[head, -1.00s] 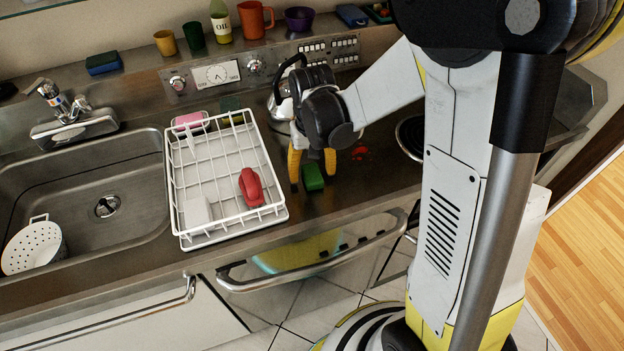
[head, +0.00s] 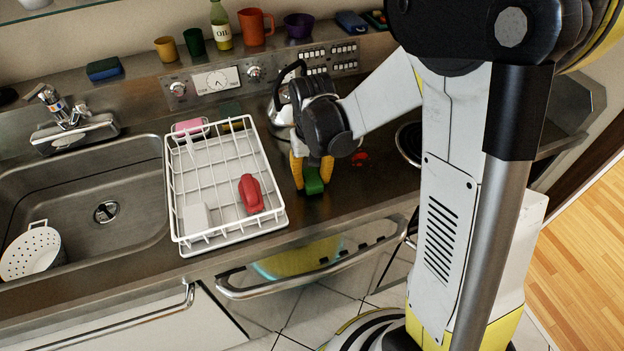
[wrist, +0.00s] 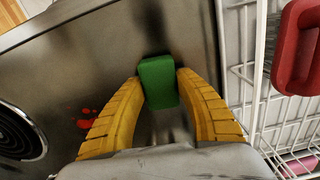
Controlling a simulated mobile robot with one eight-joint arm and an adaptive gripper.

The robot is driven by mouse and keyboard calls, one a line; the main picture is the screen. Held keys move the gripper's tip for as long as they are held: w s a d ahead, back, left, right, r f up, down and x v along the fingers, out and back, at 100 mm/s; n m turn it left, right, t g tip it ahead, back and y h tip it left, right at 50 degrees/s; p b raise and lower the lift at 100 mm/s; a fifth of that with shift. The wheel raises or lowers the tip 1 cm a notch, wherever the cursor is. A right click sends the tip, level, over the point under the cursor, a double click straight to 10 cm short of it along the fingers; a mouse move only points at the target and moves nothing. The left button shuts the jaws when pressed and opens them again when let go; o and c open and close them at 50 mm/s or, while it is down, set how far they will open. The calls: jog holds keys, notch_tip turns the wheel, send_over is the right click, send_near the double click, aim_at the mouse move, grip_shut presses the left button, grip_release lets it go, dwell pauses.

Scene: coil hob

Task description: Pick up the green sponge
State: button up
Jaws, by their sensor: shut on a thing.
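The green sponge (head: 314,181) is on the steel counter, just right of the white dish rack in the head view. My gripper (head: 312,172) has its yellow fingers on either side of the sponge and is shut on it. In the wrist view the green sponge (wrist: 158,82) sits between the two yellow fingertips (wrist: 160,84), which touch its sides. Whether its underside still rests on the counter I cannot tell.
The white dish rack (head: 180,237) with a red brush (head: 250,194) stands close left of my gripper. A kettle (head: 284,112) is just behind. A red stain (head: 360,158) and a coil burner (head: 409,140) lie to the right. The sink (head: 70,225) is far left.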

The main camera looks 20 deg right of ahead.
aim_at(317, 180)
jog(key=r, duration=0.1)
jog(key=s+r+p, duration=0.1)
jog(key=r, duration=0.1)
jog(key=d+r+p, duration=0.1)
jog(key=shift+s+r, duration=0.15)
jog(key=shift+r, duration=0.1)
jog(key=s+d+r+p, duration=0.3)
jog(key=s+d+r, duration=0.2)
jog(key=s, duration=0.3)
jog(key=shift+s+d+r, duration=0.2)
jog(key=shift+d+r, duration=0.15)
jog(key=shift+r, duration=0.05)
jog(key=shift+o, duration=1.3)
jog(key=c, duration=0.6)
jog(key=shift+o, duration=0.2)
jog(key=shift+w, duration=0.1)
